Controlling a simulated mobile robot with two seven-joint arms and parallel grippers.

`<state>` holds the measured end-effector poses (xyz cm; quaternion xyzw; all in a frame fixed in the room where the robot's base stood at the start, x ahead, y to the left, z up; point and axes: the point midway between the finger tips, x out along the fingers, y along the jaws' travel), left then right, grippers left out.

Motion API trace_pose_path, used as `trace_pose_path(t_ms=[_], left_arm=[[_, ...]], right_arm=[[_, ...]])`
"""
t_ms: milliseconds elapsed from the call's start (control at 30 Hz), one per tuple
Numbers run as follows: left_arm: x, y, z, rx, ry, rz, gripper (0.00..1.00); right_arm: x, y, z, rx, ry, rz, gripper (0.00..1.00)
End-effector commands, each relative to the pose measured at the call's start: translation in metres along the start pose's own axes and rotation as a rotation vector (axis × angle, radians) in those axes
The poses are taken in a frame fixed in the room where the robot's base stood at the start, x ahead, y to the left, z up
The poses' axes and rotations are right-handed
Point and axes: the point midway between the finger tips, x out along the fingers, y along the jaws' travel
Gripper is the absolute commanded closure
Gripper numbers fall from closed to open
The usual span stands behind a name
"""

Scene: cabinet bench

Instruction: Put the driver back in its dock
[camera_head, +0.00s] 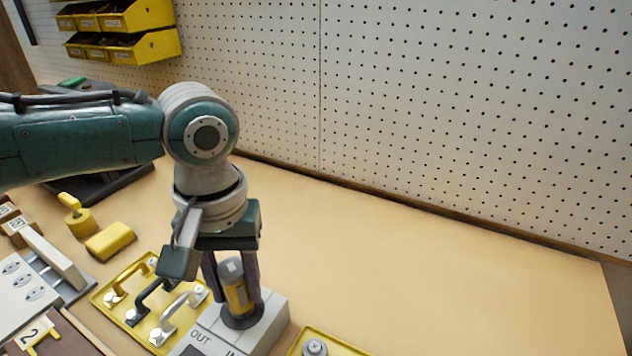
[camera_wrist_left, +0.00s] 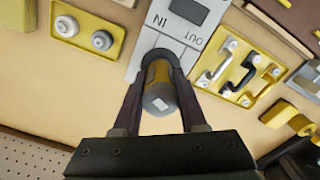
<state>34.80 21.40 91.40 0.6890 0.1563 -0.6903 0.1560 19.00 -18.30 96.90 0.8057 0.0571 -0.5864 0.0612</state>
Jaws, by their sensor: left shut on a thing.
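The driver (camera_head: 237,290), a grey and yellow cylinder, stands upright between the fingers of my left gripper (camera_head: 232,284). My left gripper is shut on it, with one finger on each side; the wrist view also shows the driver (camera_wrist_left: 159,98) end-on between the fingers. The dock (camera_head: 268,322) is a light grey block marked OUT and IN. The driver's lower end is at a dark round ring on the dock, by the IN mark. I cannot tell how deep it sits. The dock (camera_wrist_left: 145,40) also shows in the wrist view. My right gripper is not in view.
A yellow plate with several handles (camera_head: 150,300) lies left of the dock. A yellow tray with round knobs (camera_head: 316,347) is close on the right. A yellow block (camera_head: 110,241) and yellow bins (camera_head: 120,45) are farther left. The bench (camera_head: 430,270) to the right is clear.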

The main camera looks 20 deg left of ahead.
Motion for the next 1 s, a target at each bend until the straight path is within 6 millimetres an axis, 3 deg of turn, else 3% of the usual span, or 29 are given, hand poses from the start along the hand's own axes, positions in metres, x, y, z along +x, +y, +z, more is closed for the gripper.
trace_pose_path(t_ms=[1000], left_arm=[[0.013, 0.0, -0.001, 0.0, 0.001, 0.001, 1.0]], right_arm=[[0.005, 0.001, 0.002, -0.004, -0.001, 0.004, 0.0]])
